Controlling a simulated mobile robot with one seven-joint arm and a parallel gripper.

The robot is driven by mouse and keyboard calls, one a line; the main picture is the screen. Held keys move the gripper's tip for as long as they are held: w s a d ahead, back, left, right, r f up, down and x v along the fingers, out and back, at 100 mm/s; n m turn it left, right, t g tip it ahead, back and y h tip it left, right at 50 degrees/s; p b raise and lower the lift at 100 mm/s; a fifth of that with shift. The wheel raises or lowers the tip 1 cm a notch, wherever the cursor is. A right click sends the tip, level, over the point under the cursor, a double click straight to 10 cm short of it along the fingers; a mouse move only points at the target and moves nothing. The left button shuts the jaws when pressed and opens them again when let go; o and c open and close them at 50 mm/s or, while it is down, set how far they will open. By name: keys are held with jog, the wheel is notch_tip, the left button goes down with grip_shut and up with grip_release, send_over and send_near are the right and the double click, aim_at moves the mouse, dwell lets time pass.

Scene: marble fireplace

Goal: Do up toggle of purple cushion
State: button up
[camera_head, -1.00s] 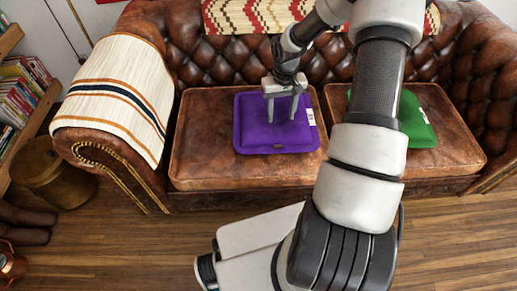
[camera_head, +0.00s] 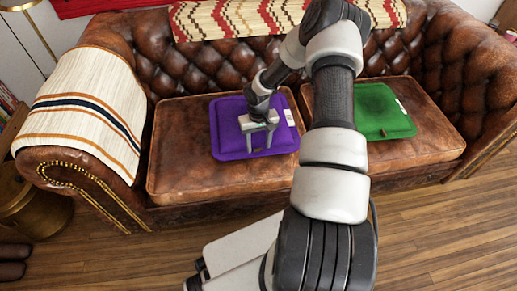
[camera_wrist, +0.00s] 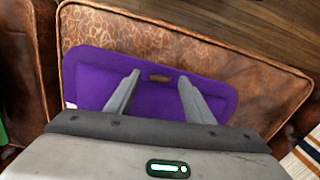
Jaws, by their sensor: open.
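The purple cushion (camera_head: 229,128) lies flat on the left seat of the brown leather sofa, with a white tag on its right side. It also fills the middle of the wrist view (camera_wrist: 90,77). A small brown toggle (camera_wrist: 159,78) sits near the cushion's front edge in the wrist view. My gripper (camera_head: 259,150) is open and empty, pointing down over the front part of the cushion. In the wrist view its fingertips (camera_wrist: 160,76) appear on either side of the toggle. Whether they touch the cushion, I cannot tell. In the head view the toggle is not clear.
A green cushion (camera_head: 381,111) lies on the right seat, beyond my arm. A striped throw (camera_head: 88,105) covers the left armrest and a patterned one (camera_head: 225,22) the backrest. The wooden floor (camera_head: 440,225) at front right is clear.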

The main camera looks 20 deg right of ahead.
aim_at(259, 149)
jog(key=shift+f, duration=0.85)
jog(key=shift+c, duration=0.3)
jog(key=c, duration=1)
jog(key=shift+n, duration=0.7)
jog(key=o, duration=1.1)
jog(key=shift+c, duration=0.2)
jog(key=shift+r, duration=0.1)
notch_tip(259, 149, up, 17)
jog(key=p, duration=0.4)
jog(key=shift+r, duration=0.15)
